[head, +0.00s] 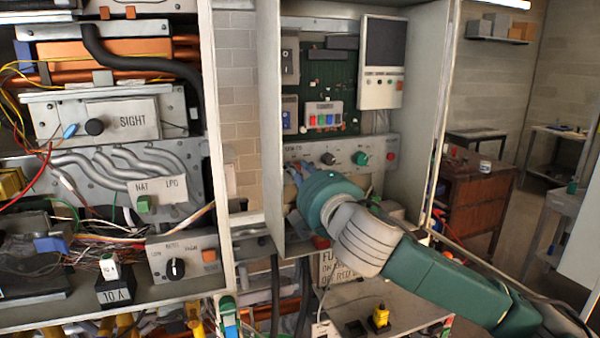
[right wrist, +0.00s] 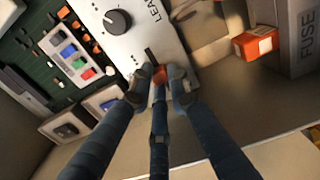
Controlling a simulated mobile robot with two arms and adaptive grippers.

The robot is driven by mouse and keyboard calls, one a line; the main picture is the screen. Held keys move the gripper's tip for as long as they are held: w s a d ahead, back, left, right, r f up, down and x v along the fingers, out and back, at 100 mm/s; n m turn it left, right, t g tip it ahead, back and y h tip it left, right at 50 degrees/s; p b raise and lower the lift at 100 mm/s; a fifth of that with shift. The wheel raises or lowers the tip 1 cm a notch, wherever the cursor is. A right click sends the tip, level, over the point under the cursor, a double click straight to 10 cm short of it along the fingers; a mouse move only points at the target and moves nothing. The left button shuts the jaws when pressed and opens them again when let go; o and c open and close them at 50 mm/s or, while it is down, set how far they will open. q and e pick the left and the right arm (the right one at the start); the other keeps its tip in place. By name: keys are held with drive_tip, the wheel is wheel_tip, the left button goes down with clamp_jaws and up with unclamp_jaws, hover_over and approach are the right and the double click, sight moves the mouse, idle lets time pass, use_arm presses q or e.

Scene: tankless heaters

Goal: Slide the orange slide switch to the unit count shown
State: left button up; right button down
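The orange slide switch (right wrist: 159,77) shows in the right wrist view as a small orange piece at the lower end of a dark slot (right wrist: 152,57) in a light grey panel (right wrist: 145,30). My right gripper (right wrist: 161,80) has its blue fingers around the switch, with dark fingertips on either side and a third finger just below. Whether they press on it cannot be told. In the head view my right gripper (head: 294,175) is at the left end of the panel (head: 325,152) and hides the switch. No unit count is legible.
A black knob (right wrist: 118,21) is on the same panel; a green knob (head: 360,158) sits farther right. Coloured buttons (head: 323,117) are above. An orange block (right wrist: 256,43) and a grey FUSE box (right wrist: 300,35) stand close by. The cabinet's left wall (head: 270,120) is near my gripper.

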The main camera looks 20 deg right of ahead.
drive_tip(key=shift+w+d, duration=0.1)
drive_tip(key=shift+d, duration=1.65)
drive_tip(key=c, duration=1.6)
unclamp_jaws()
drive_tip(key=shift+c, duration=0.2)
drive_tip(key=shift+a, duration=0.1)
